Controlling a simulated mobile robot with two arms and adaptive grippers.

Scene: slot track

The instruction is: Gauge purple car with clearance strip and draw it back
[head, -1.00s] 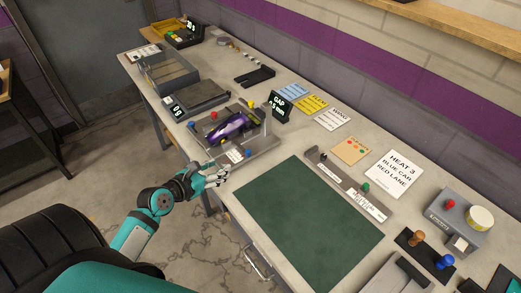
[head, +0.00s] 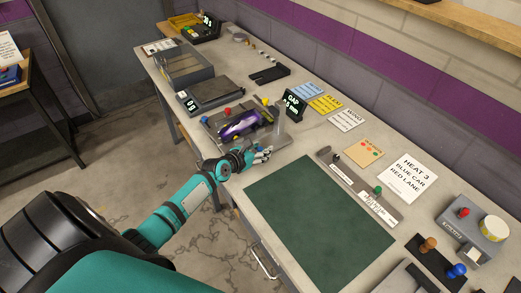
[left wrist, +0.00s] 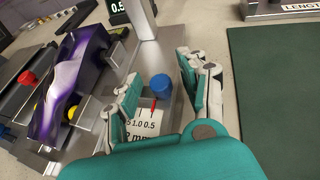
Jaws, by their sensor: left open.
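The purple car (head: 240,126) sits on a grey gauge fixture (head: 280,142) on the bench. It also shows at the left of the left wrist view (left wrist: 72,78). A small display reading GAP (head: 292,104) stands behind the fixture. My left gripper (head: 262,154) is open over the fixture's front right part. In the left wrist view its fingers (left wrist: 163,82) are spread on either side of a blue knob (left wrist: 161,84), with a red pointer and a white millimetre scale (left wrist: 145,128) below it. I cannot tell which part is the clearance strip. My right gripper is out of view.
A green mat (head: 315,210) lies clear to the right of the fixture. A length gauge bar (head: 365,187) lies beyond it. A grey scale-like box (head: 203,95) and an open tray (head: 187,68) stand to the left. Cards (head: 325,103) lie behind.

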